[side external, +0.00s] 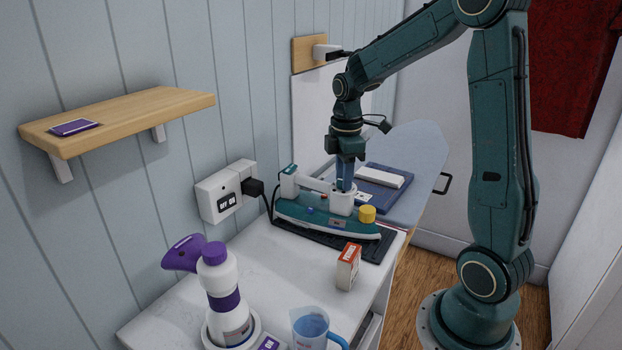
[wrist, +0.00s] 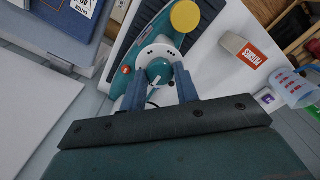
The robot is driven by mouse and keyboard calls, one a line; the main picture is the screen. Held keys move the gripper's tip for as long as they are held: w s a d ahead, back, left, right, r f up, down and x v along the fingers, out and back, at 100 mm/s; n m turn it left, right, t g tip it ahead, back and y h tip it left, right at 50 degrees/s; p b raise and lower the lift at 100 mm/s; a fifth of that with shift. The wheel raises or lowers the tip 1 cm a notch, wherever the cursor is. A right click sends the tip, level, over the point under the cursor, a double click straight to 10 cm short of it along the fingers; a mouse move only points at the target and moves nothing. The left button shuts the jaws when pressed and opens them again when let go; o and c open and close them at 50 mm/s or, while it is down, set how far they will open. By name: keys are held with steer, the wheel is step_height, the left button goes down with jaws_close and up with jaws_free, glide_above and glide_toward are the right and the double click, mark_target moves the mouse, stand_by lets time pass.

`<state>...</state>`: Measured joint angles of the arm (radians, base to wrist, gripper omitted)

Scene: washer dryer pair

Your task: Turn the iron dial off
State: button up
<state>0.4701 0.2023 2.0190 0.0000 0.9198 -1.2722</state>
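The teal and white iron (side external: 318,217) rests on a black ribbed mat at the back of the white counter. Its dial shows in the wrist view as a teal knob (wrist: 160,71) on a round white face with small dark marks. I cannot read the setting. In the side view my gripper (side external: 345,186) points down at the white dial housing (side external: 341,203), and the knob is hidden. In the wrist view my gripper (wrist: 158,80) is open, with its blue fingers on either side of the knob. Gaps show beside the knob; I cannot tell whether either finger touches it.
A yellow cap (side external: 367,214) sits on the iron close to my gripper. A wall socket (side external: 226,193) with plug and cord is behind. A small box (side external: 348,266), a white-purple steamer (side external: 222,290) and a measuring jug (side external: 311,329) stand in front. An ironing board (side external: 420,160) lies beyond.

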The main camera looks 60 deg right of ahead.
steer(key=o, duration=0.4)
steer(key=shift+r, duration=0.1)
step_height(320, 180, up, 14)
steer(key=shift+f, duration=0.2)
stand_by(0.4)
steer(key=shift+a, duration=0.1)
steer(key=s+a+f+m+t, duration=0.2)
steer(key=s+a+m, duration=0.2)
steer(key=s+a, duration=0.3)
steer(key=s+a+f+m+t, duration=0.2)
steer(key=s+a+m, duration=0.3)
steer(key=s+a, duration=0.3)
steer(key=shift+a+t, duration=0.75)
steer(key=shift+t, duration=0.05)
